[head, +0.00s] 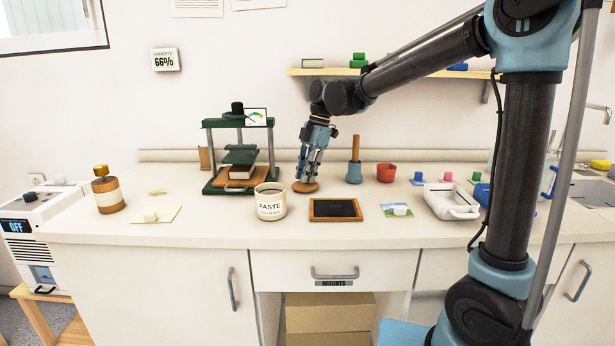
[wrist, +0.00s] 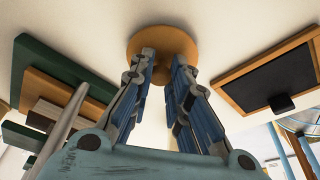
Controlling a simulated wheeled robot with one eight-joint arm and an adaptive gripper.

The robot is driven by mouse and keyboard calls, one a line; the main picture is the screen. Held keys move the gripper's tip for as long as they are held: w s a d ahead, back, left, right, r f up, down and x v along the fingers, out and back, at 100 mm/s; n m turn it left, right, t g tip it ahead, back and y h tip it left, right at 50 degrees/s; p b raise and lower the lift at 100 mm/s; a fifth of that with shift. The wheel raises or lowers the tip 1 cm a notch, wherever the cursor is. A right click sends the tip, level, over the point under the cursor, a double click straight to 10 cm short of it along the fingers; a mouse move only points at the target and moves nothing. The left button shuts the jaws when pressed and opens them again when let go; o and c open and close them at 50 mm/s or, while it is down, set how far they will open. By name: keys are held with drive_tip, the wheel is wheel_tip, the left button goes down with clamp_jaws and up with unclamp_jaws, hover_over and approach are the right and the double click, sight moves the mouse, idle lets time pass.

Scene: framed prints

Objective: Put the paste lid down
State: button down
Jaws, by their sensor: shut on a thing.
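The paste lid (head: 305,187) is a round wooden disc at or just above the counter, right of the paste pot. It also shows in the wrist view (wrist: 163,39), between and beyond my fingertips. My gripper (head: 310,178) points down and is shut on the lid's knob; the wrist view shows its fingers (wrist: 163,65) on either side of the knob. I cannot tell whether the lid touches the counter. The white paste pot (head: 270,206), labelled PASTE, stands open to the left, with dark contents in view.
A green press (head: 238,155) stands behind left. A wood-framed dark panel (head: 335,210) lies right of the pot. A blue-based brush (head: 354,172) and a red cup (head: 386,172) stand right of my gripper. A white tray (head: 450,202) lies further right. A brown bottle (head: 108,193) stands far left.

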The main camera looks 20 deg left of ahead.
drive_tip(key=shift+f, duration=0.35)
drive_tip(key=c, duration=1.5)
unclamp_jaws()
drive_tip(key=v, duration=1.2)
drive_tip(key=shift+s, duration=0.1)
